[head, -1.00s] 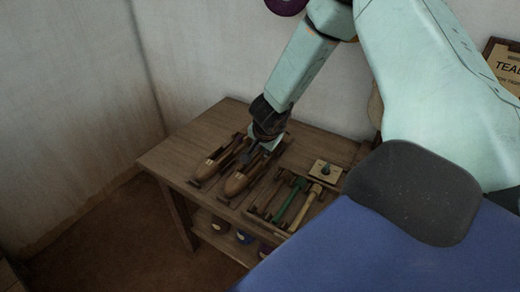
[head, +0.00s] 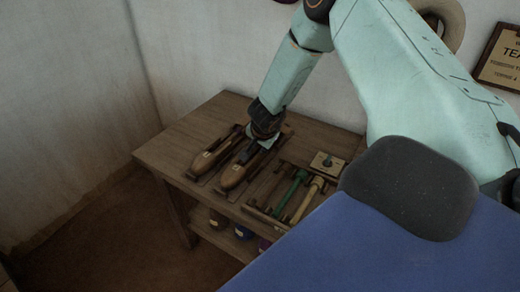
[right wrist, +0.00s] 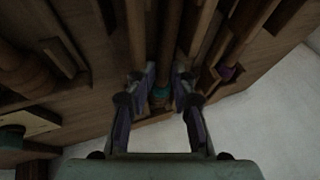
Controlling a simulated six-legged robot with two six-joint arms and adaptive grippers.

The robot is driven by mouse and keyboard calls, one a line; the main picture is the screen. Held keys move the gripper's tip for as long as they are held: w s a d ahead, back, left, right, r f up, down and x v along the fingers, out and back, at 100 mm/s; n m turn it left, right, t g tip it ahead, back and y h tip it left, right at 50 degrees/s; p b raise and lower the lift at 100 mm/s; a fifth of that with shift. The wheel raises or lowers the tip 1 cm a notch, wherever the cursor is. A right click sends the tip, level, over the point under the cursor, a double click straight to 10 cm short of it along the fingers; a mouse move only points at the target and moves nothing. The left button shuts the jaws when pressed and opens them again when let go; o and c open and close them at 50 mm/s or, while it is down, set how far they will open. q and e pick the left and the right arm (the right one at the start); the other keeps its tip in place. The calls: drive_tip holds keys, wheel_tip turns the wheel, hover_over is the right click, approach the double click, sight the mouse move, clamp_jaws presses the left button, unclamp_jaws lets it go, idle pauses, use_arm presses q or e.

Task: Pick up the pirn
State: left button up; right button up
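My right gripper (head: 262,138) points down at the back end of the nearer wooden boat shuttle (head: 235,174) on the table. In the right wrist view its two fingers (right wrist: 164,80) stand apart, one on each side of a narrow brown piece with a teal part (right wrist: 160,93). I cannot tell whether they touch it. A green pirn (head: 291,189) and a cream pirn (head: 304,202) lie in a wooden rack to the right of the shuttles. Which pirn is meant does not show. My left gripper is out of view.
A second shuttle (head: 211,153) lies close to the left of the first. A small plate with a knob (head: 327,165) sits behind the rack. The wooden table (head: 170,150) stands near the walls. Its left end is clear. Dark round things (head: 243,232) sit on the lower shelf.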

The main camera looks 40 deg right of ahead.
drive_tip(key=shift+s+f, duration=0.15)
clamp_jaws()
